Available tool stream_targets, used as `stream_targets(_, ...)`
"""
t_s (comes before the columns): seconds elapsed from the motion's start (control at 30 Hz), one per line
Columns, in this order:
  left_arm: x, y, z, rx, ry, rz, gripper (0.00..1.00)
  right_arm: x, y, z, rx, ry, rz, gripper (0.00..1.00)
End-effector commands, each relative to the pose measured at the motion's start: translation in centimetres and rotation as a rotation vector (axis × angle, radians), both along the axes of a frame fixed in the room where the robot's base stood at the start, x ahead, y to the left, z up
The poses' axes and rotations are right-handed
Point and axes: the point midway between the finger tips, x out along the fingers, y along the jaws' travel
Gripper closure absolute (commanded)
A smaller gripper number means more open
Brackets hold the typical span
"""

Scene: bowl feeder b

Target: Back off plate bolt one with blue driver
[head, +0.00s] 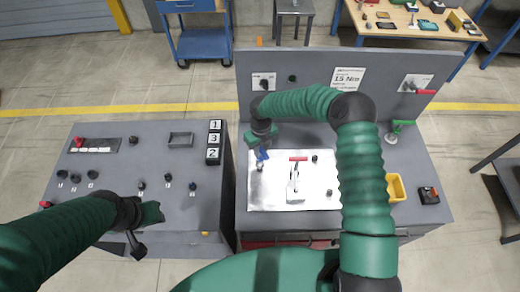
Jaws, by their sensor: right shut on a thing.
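My right gripper (261,144) is shut on the blue driver (262,156) above the upper left part of the pale metal plate (325,192). The driver points down, and its tip is at or just above a small bolt (260,167); I cannot tell whether they touch. Other dark bolts (315,159) sit at the plate's right side.
The left console (100,170) carries knobs, a red button and a numbered 1-3-2 block (214,142). A back panel (310,70) rises behind the plate.

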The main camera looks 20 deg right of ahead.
Motion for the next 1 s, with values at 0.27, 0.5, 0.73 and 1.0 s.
stream_targets(0.27,0.0,0.0,1.6,0.0,0.0,0.0,0.64,0.0,0.2,2.0,-0.009,0.006,-0.538,1.0)
stream_targets(0.5,0.0,0.0,2.3,0.0,0.0,0.0,0.64,0.2,0.1,3.0,-0.007,-0.001,-0.96,1.0)
stream_targets(0.73,0.0,0.0,2.2,0.0,0.0,0.0,0.64,0.2,0.1,2.9,-0.006,0.0,-0.997,1.0)
stream_targets(1.0,0.0,0.0,1.7,0.0,0.0,0.0,0.64,0.2,0.1,2.5,-0.005,-0.001,-0.995,1.0)
